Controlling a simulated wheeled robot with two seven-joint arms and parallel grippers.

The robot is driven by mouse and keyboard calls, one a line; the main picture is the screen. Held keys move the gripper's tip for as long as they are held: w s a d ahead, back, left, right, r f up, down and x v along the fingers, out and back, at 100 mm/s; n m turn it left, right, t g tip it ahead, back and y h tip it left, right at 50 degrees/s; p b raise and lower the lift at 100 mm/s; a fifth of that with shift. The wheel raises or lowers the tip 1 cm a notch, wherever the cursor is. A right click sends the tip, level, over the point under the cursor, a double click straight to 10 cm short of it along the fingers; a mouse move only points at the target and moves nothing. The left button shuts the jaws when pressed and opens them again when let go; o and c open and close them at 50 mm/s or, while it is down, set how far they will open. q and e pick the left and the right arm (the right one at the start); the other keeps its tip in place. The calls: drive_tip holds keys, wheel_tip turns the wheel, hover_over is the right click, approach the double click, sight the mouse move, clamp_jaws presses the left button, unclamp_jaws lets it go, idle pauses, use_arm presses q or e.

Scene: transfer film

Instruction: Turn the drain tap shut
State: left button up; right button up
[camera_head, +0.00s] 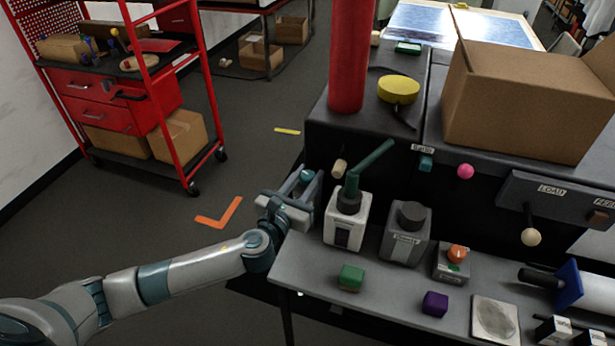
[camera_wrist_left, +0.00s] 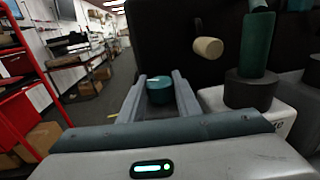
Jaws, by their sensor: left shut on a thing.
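A short round teal knob (camera_head: 306,175) sits at the left end of the dark machine, low beside its front. I take it for the drain tap, but no label on it can be read. My left gripper (camera_head: 298,192) is around it. In the left wrist view the knob (camera_wrist_left: 160,90) is between the two grey fingers (camera_wrist_left: 160,95), which are shut on it. The knob's far side and its stem are hidden. My right gripper is in neither view.
A beige knob (camera_head: 339,167) and a white box (camera_head: 346,220) with a green lever (camera_head: 370,165) stand close to the right of the gripper. A grey box (camera_head: 405,238), a green block (camera_head: 351,277) and a purple block (camera_head: 435,303) are on the bench. Open floor lies left.

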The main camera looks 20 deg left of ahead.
use_arm(q)
drive_tip(key=shift+d+r+n+y+p, duration=0.1)
drive_tip(key=shift+r+n+y+p, duration=0.1)
drive_tip(key=shift+n+y+p, duration=0.85)
drive_tip(key=n+y+p, duration=0.1)
drive_tip(key=y, duration=0.2)
drive_tip(key=shift+n, duration=0.25)
drive_tip(key=shift+f+n+y, duration=0.15)
drive_tip(key=shift+n+y, duration=0.35)
drive_tip(key=shift+y, duration=0.55)
drive_tip(key=o, duration=1.1)
drive_tip(key=shift+c, duration=0.2)
drive_tip(key=shift+s, duration=0.1)
